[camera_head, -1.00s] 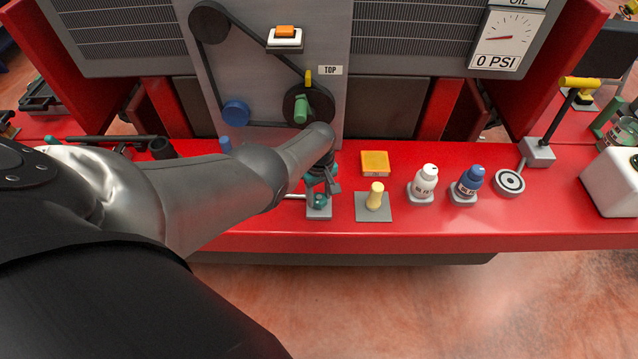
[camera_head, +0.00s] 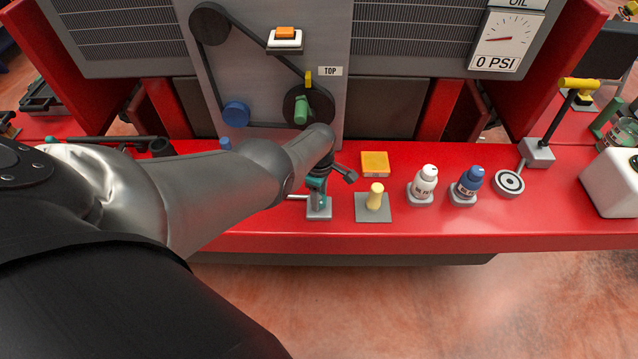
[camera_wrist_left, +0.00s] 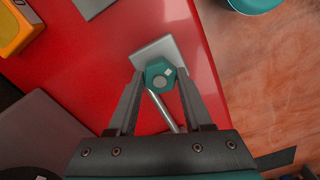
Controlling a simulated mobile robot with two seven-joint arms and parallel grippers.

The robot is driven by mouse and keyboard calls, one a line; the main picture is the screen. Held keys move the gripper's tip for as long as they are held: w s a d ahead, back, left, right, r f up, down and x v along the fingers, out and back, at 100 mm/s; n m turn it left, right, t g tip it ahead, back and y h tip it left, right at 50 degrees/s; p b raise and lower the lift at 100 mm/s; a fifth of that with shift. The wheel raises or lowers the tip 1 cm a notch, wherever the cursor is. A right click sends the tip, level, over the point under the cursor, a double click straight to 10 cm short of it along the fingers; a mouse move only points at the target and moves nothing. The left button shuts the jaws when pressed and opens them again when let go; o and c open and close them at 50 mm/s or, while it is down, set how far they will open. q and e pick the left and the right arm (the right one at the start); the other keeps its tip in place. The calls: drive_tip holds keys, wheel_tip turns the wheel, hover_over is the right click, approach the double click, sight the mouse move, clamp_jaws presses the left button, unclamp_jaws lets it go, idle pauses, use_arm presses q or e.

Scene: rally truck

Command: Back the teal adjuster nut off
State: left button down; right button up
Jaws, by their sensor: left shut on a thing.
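The teal adjuster nut (camera_wrist_left: 158,67) is six-sided with a pale mark on top. It sits over a small grey base plate (camera_wrist_left: 146,49), which also shows in the head view (camera_head: 319,213) near the front of the red ledge. My left gripper (camera_wrist_left: 161,77) points down with one finger on each side of the nut and is shut on it. In the head view my left gripper (camera_head: 318,185) largely hides the nut. A thin metal rod (camera_wrist_left: 162,110) sticks out sideways below the nut. My right gripper is not in view.
Behind is a grey panel with a belt and pulleys (camera_head: 236,113). The ledge's front edge is close.

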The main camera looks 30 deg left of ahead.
sight(320, 198)
use_arm(q)
drive_tip(key=shift+s+d+f, duration=0.2)
drive_tip(key=shift+s+f, duration=0.05)
drive_tip(key=shift+s, duration=0.1)
drive_tip(key=c, duration=0.8)
unclamp_jaws()
drive_tip(key=o, duration=0.5)
drive_tip(key=shift+w+a, duration=0.1)
drive_tip(key=shift+w, duration=0.15)
drive_tip(key=shift+r, duration=0.15)
drive_tip(key=shift+a+r, duration=0.1)
wheel_tip(320, 198, up, 2)
drive_tip(key=p, duration=0.2)
drive_tip(key=shift+r+p, duration=0.25)
drive_tip(key=shift+p, duration=0.05)
drive_tip(key=shift+w+r+b, duration=0.2)
drive_tip(key=shift+r+b, duration=0.05)
drive_tip(key=shift+b, duration=0.2)
drive_tip(key=shift+s+r+b, duration=0.1)
drive_tip(key=shift+r+b, duration=0.3)
drive_tip(key=shift+r, duration=0.3)
wheel_tip(320, 198, up, 11)
drive_tip(key=p, duration=0.1)
drive_tip(key=shift+f, duration=0.2)
